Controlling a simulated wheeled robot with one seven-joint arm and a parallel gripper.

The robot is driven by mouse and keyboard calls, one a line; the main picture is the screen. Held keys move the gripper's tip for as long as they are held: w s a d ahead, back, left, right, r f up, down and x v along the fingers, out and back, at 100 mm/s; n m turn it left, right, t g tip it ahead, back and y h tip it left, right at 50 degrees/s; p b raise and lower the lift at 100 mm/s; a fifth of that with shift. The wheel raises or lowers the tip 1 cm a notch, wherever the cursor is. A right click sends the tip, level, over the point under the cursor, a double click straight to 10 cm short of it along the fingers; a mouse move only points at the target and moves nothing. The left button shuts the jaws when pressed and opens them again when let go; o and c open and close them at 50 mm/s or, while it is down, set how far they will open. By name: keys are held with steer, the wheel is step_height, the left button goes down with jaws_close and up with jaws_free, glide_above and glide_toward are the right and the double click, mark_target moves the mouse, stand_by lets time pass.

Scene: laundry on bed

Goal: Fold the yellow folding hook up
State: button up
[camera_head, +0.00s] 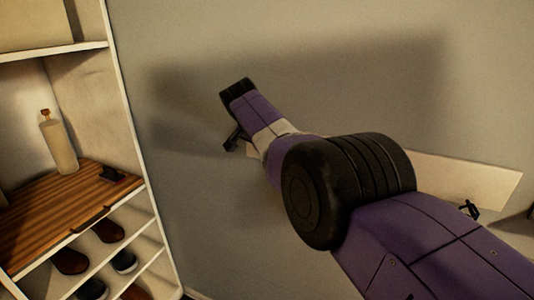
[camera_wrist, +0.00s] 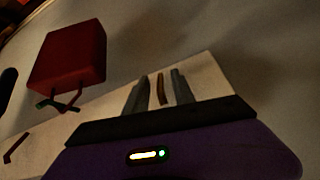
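A pale board (camera_wrist: 210,78) on the wall carries the hooks; part of it also shows behind my arm in the head view (camera_head: 460,178). In the wrist view a narrow brownish-yellow hook (camera_wrist: 162,88) stands on it, dim and likely the yellow folding hook. My gripper (camera_wrist: 158,88) is open, with one grey finger on each side of this hook and small gaps visible beside it. Whether either finger touches it, and how far it is folded, I cannot tell. In the head view my arm hides the yellow hook, and the fingers are not clear.
A red bag (camera_wrist: 68,55) hangs at the left in the wrist view, near a dark hook. Another hook (camera_wrist: 15,147) is at the lower left. In the head view a dark hook (camera_head: 470,209) sits right of my arm, and a shelf (camera_head: 75,210) stands left.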

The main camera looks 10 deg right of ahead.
steer(key=b, duration=0.4)
steer(key=shift+a, duration=0.15)
steer(key=b+v, duration=0.2)
steer(key=b, duration=0.5)
steer(key=shift+s, duration=0.2)
steer(key=shift+b+v, duration=1.85)
steer(key=shift+v, duration=0.9)
steer(key=shift+r, duration=0.15)
